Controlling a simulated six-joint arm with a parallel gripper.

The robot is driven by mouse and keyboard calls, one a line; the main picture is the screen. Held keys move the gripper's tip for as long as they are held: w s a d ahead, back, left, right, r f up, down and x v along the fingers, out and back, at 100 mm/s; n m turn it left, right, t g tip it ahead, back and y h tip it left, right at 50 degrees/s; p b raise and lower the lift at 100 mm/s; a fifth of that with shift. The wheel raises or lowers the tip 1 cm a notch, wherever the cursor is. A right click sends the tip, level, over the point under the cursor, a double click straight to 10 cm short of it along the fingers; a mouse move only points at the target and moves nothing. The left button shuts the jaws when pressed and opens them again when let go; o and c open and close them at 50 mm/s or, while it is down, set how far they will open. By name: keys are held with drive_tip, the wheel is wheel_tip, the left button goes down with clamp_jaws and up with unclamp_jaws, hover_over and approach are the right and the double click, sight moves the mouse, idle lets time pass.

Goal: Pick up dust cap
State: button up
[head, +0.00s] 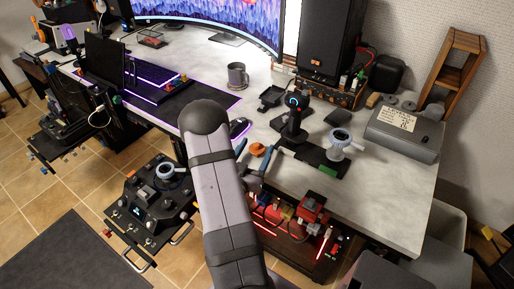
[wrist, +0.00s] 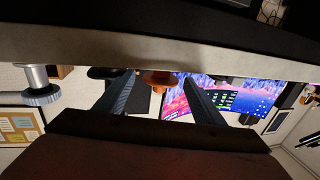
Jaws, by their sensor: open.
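A small orange piece, apparently the dust cap (head: 258,149), lies on the desk near its front edge in the head view. In the wrist view the orange piece (wrist: 158,78) shows between the two finger ends, at the edge of the desk. My gripper (head: 255,153) is open, with one blue-grey finger to each side of the orange piece. The fingers (wrist: 156,84) stand wide apart in the wrist view and hold nothing. I cannot tell whether either finger touches the piece. My arm hides part of the desk's front edge.
A joystick (head: 294,118) stands just behind on the pale desk (head: 385,205). A white fitting with a blue ring (head: 342,138) and a grey box (head: 404,134) are to the right. A mug (head: 237,76) stands further back. A red-lit panel (head: 295,225) sits below the desk edge.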

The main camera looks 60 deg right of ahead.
sight(257, 144)
drive_tip(key=shift+w+d, duration=0.15)
drive_tip(key=shift+d, duration=0.5)
drive_tip(key=c, duration=1.1)
drive_tip(key=shift+c, duration=0.2)
drive_tip(key=shift+r, duration=0.1)
drive_tip(key=shift+r+p, duration=0.5)
drive_tip(key=shift+r, duration=4.4)
